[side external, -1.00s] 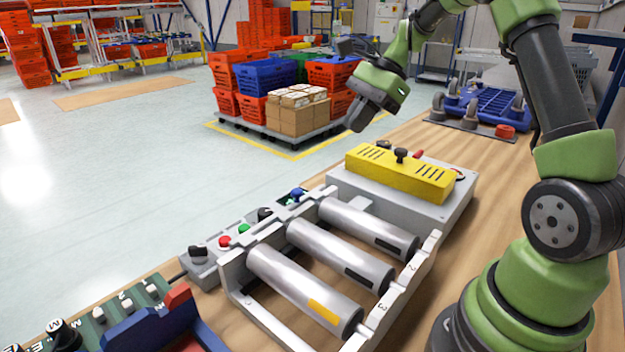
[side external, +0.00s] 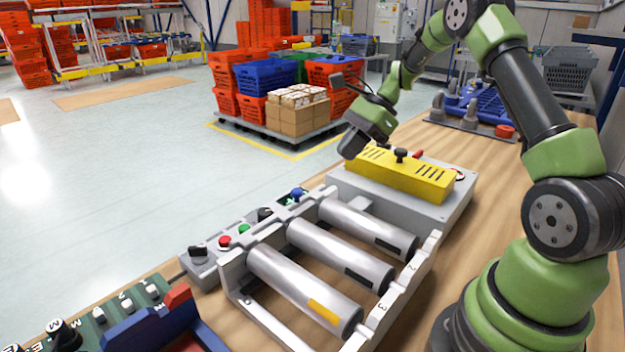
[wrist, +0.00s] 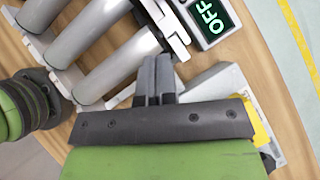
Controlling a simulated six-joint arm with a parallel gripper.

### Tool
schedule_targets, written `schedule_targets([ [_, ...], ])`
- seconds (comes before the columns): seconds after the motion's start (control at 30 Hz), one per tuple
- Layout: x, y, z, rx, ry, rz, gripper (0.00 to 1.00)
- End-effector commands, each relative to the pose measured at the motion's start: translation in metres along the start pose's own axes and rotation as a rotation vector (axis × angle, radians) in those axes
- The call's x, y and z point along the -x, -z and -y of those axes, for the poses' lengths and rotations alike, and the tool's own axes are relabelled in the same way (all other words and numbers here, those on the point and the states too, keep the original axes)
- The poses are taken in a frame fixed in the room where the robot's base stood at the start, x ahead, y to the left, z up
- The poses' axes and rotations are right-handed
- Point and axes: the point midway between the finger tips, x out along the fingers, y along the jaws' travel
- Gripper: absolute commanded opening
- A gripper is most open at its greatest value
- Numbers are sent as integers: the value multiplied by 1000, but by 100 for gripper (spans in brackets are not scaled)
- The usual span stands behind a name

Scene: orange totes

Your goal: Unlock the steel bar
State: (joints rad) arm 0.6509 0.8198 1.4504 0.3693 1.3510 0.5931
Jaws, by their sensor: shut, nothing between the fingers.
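Three steel bars lie side by side in a grey numbered rack: the front one (side external: 300,285) with a yellow band, the middle one (side external: 335,255) and the rear one (side external: 365,225) with black bands. I cannot tell which bar the task means. My gripper (side external: 350,148) is shut and empty, above the far left end of the yellow-topped box (side external: 400,177). In the wrist view my gripper (wrist: 158,62) points down beside the bar ends, next to a white piece (wrist: 166,22) at the rack's edge. The fingers hide what is directly beneath them.
A control strip with a red button (side external: 225,242) and several knobs runs along the rack's left side. A display reading OFF (wrist: 208,18) shows in the wrist view. A blue tray (side external: 485,105) stands at the back, and a green panel (side external: 115,315) at front left.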

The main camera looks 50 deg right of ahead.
Motion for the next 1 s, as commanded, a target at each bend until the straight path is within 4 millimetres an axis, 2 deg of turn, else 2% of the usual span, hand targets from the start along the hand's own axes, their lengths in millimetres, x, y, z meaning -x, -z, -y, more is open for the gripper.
schedule_targets([
  [0.03, -13, 0, -1, -1, -7, 0, 0],
  [0.2, -50, 0, -1, 0, -7, 0, 0],
  [0.27, -62, 0, -1, 0, -7, -1, 0],
  [0.4, -78, -14, -1, 3, -3, -1, 0],
  [0.6, -91, -24, 0, 1, -1, -2, 0],
  [1.0, -93, -26, -1, 1, 0, -1, 0],
])
